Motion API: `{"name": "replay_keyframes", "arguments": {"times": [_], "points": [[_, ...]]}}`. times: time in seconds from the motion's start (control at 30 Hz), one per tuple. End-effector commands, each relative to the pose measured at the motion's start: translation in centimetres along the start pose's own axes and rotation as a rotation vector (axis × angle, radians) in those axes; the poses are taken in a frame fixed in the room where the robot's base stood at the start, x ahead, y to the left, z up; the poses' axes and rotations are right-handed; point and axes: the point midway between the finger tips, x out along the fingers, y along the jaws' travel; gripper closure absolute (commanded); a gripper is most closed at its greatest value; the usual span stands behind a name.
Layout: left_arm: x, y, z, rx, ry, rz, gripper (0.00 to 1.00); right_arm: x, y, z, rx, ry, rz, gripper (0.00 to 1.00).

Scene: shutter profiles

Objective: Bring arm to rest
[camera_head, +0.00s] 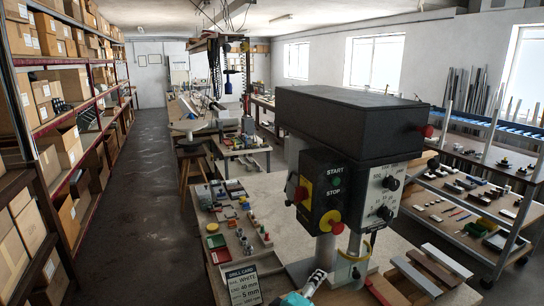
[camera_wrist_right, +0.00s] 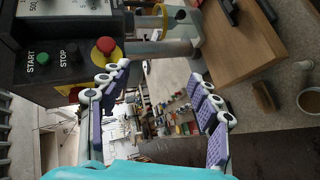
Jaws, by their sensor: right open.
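My right gripper (camera_wrist_right: 158,73) is open in the right wrist view, its purple-padded fingers apart with nothing between them. In the head view, a teal and white part of a gripper (camera_head: 316,282), apparently the same right one, shows at the bottom edge, in front of the drill press. The drill press (camera_head: 345,115) has a dark housing and a panel with START, STOP and a red button; its panel also shows in the right wrist view (camera_wrist_right: 50,55), to the left of the fingers. My left gripper is not in view.
A drill card (camera_head: 243,285) stands at the bench's front left. Long profiles (camera_head: 415,275) lie right of the drill press. Small coloured parts (camera_head: 235,222) cover the bench's left side. Box shelves (camera_head: 60,130) line the left; a rack (camera_head: 480,185) stands right. The aisle floor (camera_head: 140,200) is clear.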

Motion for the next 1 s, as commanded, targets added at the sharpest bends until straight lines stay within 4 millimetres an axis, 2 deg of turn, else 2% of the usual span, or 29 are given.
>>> {"name": "replay_keyframes", "arguments": {"times": [0.03, 0.17, 0.2, 0.3, 0.4, 0.43, 0.5, 0.6, 1.0], "points": [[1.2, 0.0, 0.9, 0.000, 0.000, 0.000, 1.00, 1.3, -2.1, 2.2, 0.042, -0.025, -0.051, 0.38], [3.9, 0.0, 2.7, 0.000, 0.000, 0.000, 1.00, 3.6, -8.3, 8.4, 0.211, -0.091, -0.234, 0.38], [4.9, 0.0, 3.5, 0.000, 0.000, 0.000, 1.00, 4.2, -10.8, 10.5, 0.290, -0.112, -0.303, 0.38], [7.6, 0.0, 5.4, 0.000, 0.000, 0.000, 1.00, 4.7, -17.2, 14.8, 0.525, -0.154, -0.466, 0.38], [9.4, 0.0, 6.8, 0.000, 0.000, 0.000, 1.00, 4.4, -21.8, 17.0, 0.747, -0.171, -0.580, 0.38], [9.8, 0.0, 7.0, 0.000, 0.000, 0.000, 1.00, 4.3, -22.7, 17.4, 0.805, -0.171, -0.605, 0.38], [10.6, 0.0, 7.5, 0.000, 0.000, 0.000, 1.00, 4.0, -24.3, 17.8, 0.915, -0.171, -0.648, 0.38], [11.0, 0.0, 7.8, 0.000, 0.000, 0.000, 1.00, 3.8, -25.3, 18.0, 1.013, -0.166, -0.681, 0.38], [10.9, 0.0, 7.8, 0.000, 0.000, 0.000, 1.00, 3.5, -25.3, 17.8, 1.047, -0.162, -0.695, 0.38]]}}
